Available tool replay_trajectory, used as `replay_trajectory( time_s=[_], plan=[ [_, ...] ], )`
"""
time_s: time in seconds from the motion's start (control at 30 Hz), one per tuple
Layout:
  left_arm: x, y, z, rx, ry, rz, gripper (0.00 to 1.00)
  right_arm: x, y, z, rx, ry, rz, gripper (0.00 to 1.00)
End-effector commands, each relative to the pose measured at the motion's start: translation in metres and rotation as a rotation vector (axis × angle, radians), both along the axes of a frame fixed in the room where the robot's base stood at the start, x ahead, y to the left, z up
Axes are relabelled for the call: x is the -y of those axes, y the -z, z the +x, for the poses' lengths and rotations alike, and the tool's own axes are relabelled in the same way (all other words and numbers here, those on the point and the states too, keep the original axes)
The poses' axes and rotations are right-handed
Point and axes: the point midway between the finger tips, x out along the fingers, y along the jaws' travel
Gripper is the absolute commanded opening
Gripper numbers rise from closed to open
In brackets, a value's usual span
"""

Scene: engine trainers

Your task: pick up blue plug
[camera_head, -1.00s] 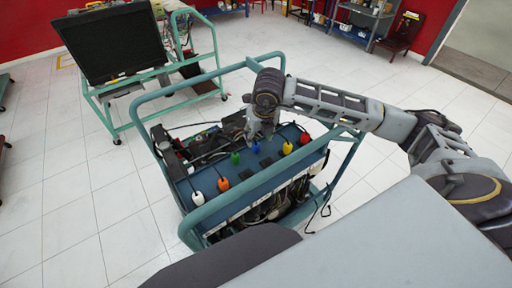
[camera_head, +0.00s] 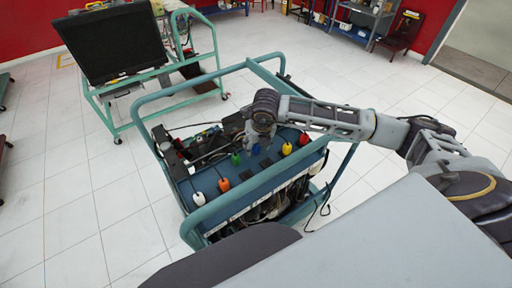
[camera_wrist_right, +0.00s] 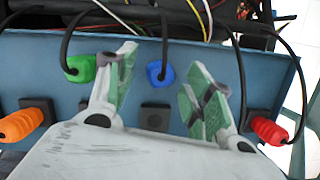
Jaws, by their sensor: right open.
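The blue plug (camera_wrist_right: 160,73) sits on the blue panel (camera_wrist_right: 60,45) with a black cable rising from its top. In the right wrist view it lies between the two green-padded fingers of my right gripper (camera_wrist_right: 159,82), apart from both. My right gripper is open and empty. In the head view my right gripper (camera_head: 262,136) hangs over the panel of the engine trainer (camera_head: 240,190), and a bit of the blue plug (camera_head: 256,149) shows just below it. My left gripper is not in view.
A green plug (camera_wrist_right: 79,68) is close to the left finger. An orange plug (camera_wrist_right: 21,125) and a red plug (camera_wrist_right: 268,130) sit farther out. A teal rail (camera_head: 200,85) frames the trainer. A second stand with a black screen (camera_head: 108,45) is behind.

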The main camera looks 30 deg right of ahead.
Motion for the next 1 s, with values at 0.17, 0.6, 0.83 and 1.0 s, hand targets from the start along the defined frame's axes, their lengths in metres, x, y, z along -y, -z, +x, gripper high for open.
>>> replay_trajectory(
  time_s=[0.17,0.6,0.83,1.0],
  plan=[
    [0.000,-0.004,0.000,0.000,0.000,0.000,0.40,0.001,0.015,0.005,-0.001,0.000,-0.001,0.52],
    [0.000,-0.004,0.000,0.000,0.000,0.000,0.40,0.001,0.019,0.006,0.000,0.000,0.000,0.52],
    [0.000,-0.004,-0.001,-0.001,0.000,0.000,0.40,0.001,0.019,0.006,0.000,0.000,0.000,0.37],
    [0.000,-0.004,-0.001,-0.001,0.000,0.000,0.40,0.001,0.019,0.006,0.000,0.000,0.000,0.15]
  ],
)
